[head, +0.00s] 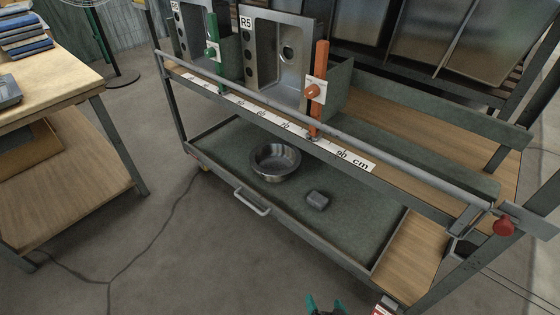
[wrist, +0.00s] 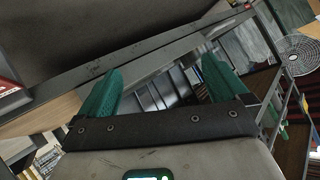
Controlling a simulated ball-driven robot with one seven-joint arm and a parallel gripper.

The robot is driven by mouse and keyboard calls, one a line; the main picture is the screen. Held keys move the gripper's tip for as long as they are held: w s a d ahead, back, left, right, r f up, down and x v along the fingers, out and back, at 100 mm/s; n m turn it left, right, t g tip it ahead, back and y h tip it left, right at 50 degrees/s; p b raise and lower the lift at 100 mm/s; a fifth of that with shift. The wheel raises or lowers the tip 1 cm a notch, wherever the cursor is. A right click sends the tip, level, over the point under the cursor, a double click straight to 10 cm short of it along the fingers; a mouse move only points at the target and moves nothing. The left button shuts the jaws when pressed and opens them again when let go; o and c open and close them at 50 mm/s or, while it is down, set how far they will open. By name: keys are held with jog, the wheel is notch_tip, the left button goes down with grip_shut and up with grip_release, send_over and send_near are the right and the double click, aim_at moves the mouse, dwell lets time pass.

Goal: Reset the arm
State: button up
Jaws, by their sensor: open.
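My gripper (head: 325,304) shows only as teal fingertips at the bottom edge of the head view, in front of the rack. The rest of the arm is out of that view. In the wrist view my gripper (wrist: 161,64) has its two teal fingers spread apart, with nothing held between them. Beyond the fingers, the wrist view shows tilted grey rails and dark slats, too unclear to name for certain.
The metal rack (head: 440,190) fills the middle and right, with upright sinks (head: 272,50). Its lower tray (head: 235,150) holds a round steel bowl (head: 275,161) and a small grey block (head: 317,200). A wooden table (head: 50,70) stands left.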

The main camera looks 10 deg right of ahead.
jog(key=s+a+r+n+g+y, duration=0.2)
jog(key=r+n, duration=0.1)
jog(key=r, duration=0.2)
jog(key=s+a+r+n+g+y, duration=0.2)
jog(key=r+n+g+y, duration=0.1)
jog(key=r, duration=0.2)
jog(key=s+d+r+m+g+h, duration=0.1)
jog(key=s+d+r+g+h, duration=0.2)
jog(key=s+d+r, duration=0.4)
jog(key=s+d+r+g+h, duration=0.2)
jog(key=s+d+r+g, duration=0.15)
jog(key=s+r, duration=0.45)
notch_tip(320, 180, up, 21)
jog(key=s+p, duration=0.1)
jog(key=p, duration=2.1)
jog(key=shift+s+d+r, duration=0.15)
jog(key=shift+s+d, duration=0.1)
jog(key=shift+d, duration=0.1)
jog(key=shift+t, duration=0.25)
